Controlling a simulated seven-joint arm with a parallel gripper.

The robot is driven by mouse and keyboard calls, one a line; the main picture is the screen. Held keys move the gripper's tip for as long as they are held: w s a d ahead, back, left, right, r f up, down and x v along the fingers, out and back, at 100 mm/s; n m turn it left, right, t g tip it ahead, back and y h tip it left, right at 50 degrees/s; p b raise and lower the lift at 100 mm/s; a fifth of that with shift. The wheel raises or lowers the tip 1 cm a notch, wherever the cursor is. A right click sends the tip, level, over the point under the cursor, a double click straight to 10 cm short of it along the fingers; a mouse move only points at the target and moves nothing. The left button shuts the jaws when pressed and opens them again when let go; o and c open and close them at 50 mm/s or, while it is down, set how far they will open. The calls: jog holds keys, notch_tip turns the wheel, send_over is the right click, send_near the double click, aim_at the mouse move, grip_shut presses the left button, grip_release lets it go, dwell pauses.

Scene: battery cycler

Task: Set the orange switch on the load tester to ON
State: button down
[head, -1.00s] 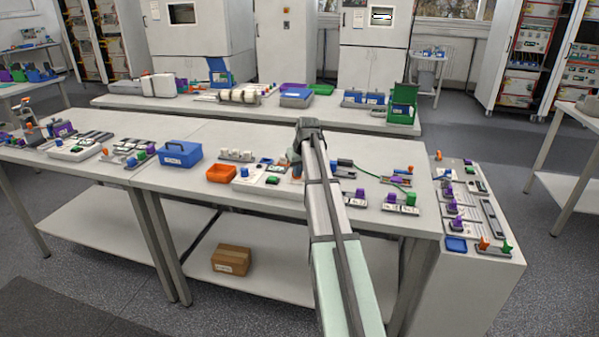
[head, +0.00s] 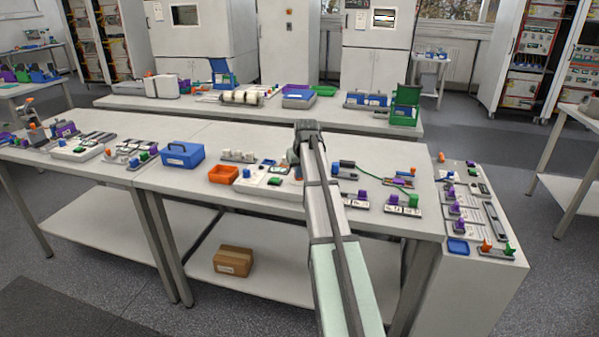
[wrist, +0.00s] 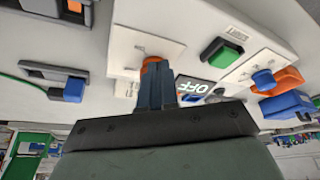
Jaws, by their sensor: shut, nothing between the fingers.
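The orange switch (wrist: 151,62) shows in the wrist view on a white plate of the load tester (wrist: 118,45). My gripper (wrist: 154,72) is shut and empty, with its fingertips right at the switch and covering part of it. I cannot tell whether they touch. A small dark display (wrist: 197,87) beside the fingers reads OFF. In the head view my arm and gripper (head: 297,160) hide most of the switch; the load tester's white body (head: 253,180) shows to the left.
A green button (wrist: 222,52) and a blue knob (wrist: 263,78) stand on the same white panel. An orange tray (head: 223,174) and blue toolbox (head: 183,155) lie to the left. A green cable and switch blocks (head: 403,203) lie to the right.

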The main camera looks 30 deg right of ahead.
jog(key=shift+w+a+m+h, duration=0.2)
jog(key=shift+m+h, duration=0.1)
jog(key=shift+m, duration=0.5)
jog(key=shift+w+a+m+g, duration=0.2)
jog(key=shift+m+g, duration=0.1)
jog(key=shift+m, duration=0.5)
jog(key=shift+h, duration=0.3)
jog(key=shift+w+a+m+g+h, duration=0.15)
jog(key=shift+m+h, duration=0.1)
jog(key=shift+m, duration=0.6)
jog(key=shift+w+a+m+g+h, duration=0.15)
jog(key=shift+m+h, duration=0.1)
jog(key=shift+m, duration=0.6)
jog(key=shift+w+a+m+g+h, duration=0.15)
jog(key=shift+w+m+g, duration=0.15)
jog(key=shift+m, duration=0.55)
jog(key=shift+w+d+m+g+h, duration=0.15)
jog(key=shift+m+g, duration=0.15)
jog(key=shift+m, duration=0.55)
jog(key=shift+w+a+m+g+h, duration=0.15)
jog(key=shift+w+m+g, duration=0.15)
jog(key=shift+m, duration=0.6)
jog(key=shift+w+d+m+g+h, duration=0.15)
jog(key=shift+w+m+g, duration=0.15)
jog(key=shift+m, duration=0.6)
jog(key=shift+s+d, duration=0.4)
jog(key=shift+d, duration=0.35)
